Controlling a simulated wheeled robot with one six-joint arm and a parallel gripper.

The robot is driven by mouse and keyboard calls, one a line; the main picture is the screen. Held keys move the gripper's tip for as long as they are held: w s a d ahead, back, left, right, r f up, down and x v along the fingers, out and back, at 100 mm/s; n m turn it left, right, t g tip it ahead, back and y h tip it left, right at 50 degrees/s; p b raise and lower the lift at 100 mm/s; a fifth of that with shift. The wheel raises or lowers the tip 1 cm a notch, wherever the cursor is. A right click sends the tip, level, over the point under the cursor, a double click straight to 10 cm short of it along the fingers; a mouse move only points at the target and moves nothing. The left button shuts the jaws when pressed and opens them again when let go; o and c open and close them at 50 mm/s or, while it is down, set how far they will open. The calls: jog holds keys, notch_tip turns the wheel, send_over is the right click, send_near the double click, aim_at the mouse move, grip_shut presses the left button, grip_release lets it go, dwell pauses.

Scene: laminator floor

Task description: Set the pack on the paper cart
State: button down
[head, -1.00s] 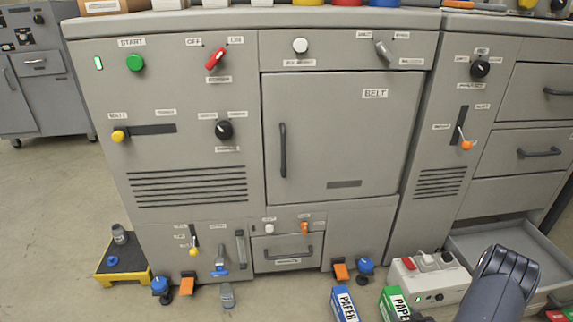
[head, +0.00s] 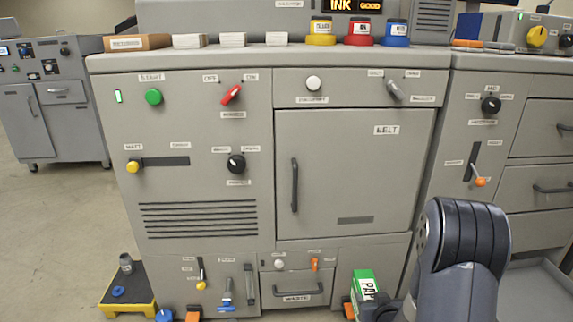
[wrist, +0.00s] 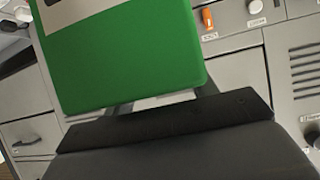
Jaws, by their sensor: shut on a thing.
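A green pack (head: 361,275) with a white label reading "PA…" stands out at the bottom of the head view, in front of the machine's lower panel. My gripper (head: 370,304) is shut on it, at its lower part; the arm hides some of this. In the wrist view the green pack (wrist: 130,62) fills the upper middle, just beyond the dark gripper bar (wrist: 165,120). Nothing in these views can be made out for certain as the paper cart.
A low yellow-edged platform (head: 128,285) holding a grey item stands at the lower left. Another grey cabinet (head: 50,110) is at far left. Open floor (head: 55,220) lies between.

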jog(key=s+a+r+p, duration=0.1)
jog(key=s+a+r, duration=0.4)
jog(key=a+r, duration=0.3)
notch_tip(320, 180, up, 26)
jog(key=s+p, duration=0.1)
jog(key=p, duration=3.5)
jog(key=shift+s, duration=0.3)
jog(key=shift+a, duration=0.1)
